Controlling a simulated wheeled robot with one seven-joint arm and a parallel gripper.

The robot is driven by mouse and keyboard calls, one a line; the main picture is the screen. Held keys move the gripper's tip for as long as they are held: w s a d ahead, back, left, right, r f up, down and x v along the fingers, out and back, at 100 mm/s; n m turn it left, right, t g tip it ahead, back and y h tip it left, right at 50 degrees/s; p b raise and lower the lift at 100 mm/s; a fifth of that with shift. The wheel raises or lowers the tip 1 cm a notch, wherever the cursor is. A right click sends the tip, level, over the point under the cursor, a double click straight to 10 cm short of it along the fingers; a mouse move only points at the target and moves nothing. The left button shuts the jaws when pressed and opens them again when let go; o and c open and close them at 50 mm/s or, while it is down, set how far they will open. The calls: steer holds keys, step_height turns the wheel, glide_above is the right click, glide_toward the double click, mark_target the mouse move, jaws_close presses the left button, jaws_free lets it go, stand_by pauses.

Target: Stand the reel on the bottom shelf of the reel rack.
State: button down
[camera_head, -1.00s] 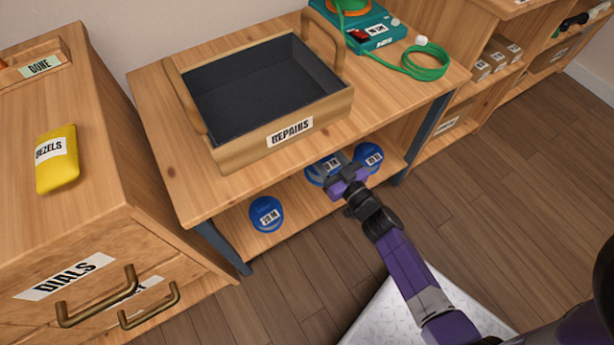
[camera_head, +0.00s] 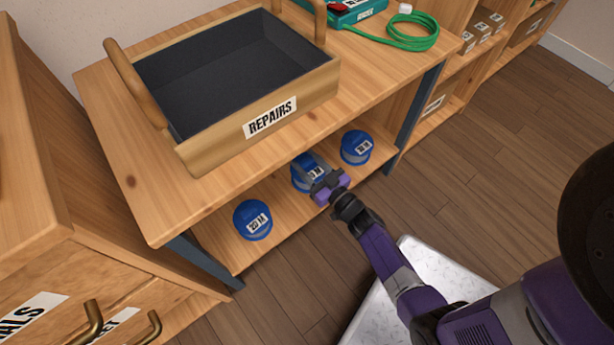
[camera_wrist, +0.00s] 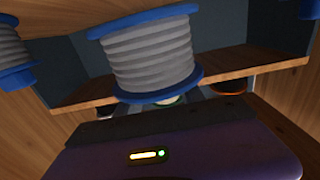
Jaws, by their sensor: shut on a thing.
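A blue reel (camera_head: 298,178) is in the middle of the lower shelf (camera_head: 280,228) under the wooden bench, between two similar reels. My gripper (camera_head: 316,170) reaches in from the front and is shut on this middle reel, hiding part of its label. In the wrist view the reel (camera_wrist: 150,55) shows grey windings between blue flanges, just beyond the gripper body. I cannot tell whether it rests on the shelf or is slightly raised. No rack is labelled as the reel rack in view.
A left reel (camera_head: 252,220) and a right reel (camera_head: 356,148) stand on the same shelf. A REPAIRS tray (camera_head: 220,133) and a green cable (camera_head: 410,35) are on the bench top. A dark bench leg (camera_head: 412,118) stands at right. A drawer cabinet (camera_head: 60,270) stands at left. Floor is clear at right.

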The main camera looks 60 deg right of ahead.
steer(key=shift+f+b, duration=1.45)
steer(key=shift+f, duration=1.05)
steer(key=shift+f, duration=0.15)
steer(key=c, duration=0.7)
jaws_free()
